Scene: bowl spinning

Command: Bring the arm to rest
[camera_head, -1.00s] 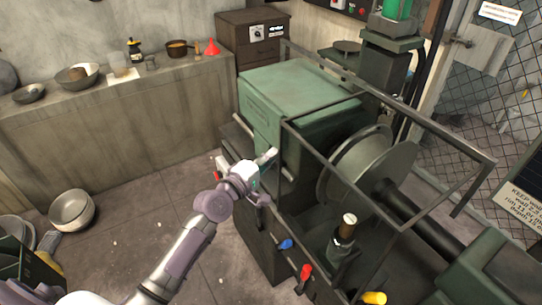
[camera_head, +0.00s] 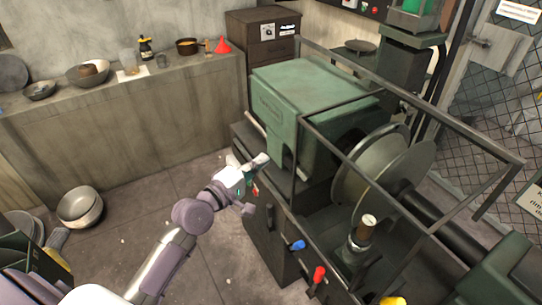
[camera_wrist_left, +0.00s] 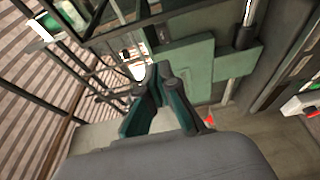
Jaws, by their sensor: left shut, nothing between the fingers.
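My left gripper (camera_head: 260,161) is at the front left side of the green lathe housing (camera_head: 312,100) in the head view, with its arm reaching in from the lower left. Its two dark fingers also show in the left wrist view (camera_wrist_left: 158,72), with their tips together and nothing between them. Contact between the gripper and the machine cannot be judged. My right gripper is not in view.
The lathe carries a large metal disc (camera_head: 372,178), a dark frame rail (camera_head: 440,128), and red (camera_head: 319,274) and blue (camera_head: 298,245) levers. A counter (camera_head: 120,115) with bowls stands behind. Floor left of the lathe is mostly clear.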

